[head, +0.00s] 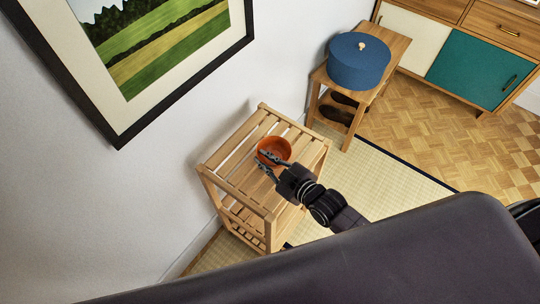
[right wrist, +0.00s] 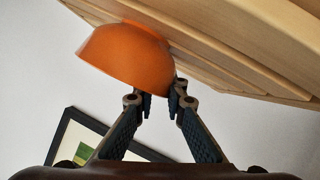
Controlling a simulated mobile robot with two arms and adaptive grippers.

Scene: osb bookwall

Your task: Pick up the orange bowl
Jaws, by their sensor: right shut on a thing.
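The orange bowl (head: 274,150) is upright on the slatted top of a wooden rack (head: 236,172). It also shows in the right wrist view (right wrist: 127,55), where the picture is turned over and the bowl's base meets the slats. My right gripper (head: 265,162) reaches in from the lower right. Its fingers are shut on the bowl's near rim and wall. In the right wrist view the fingertips (right wrist: 160,92) meet at the rim and partly cover it. My left gripper is not in view.
A wooden bench (head: 399,48) with a round blue lidded box (head: 359,62) on it stands behind to the right, with dark shoes below. A cabinet (head: 478,50) stands further back. A framed picture (head: 128,140) hangs on the left wall. The rack top around the bowl is clear.

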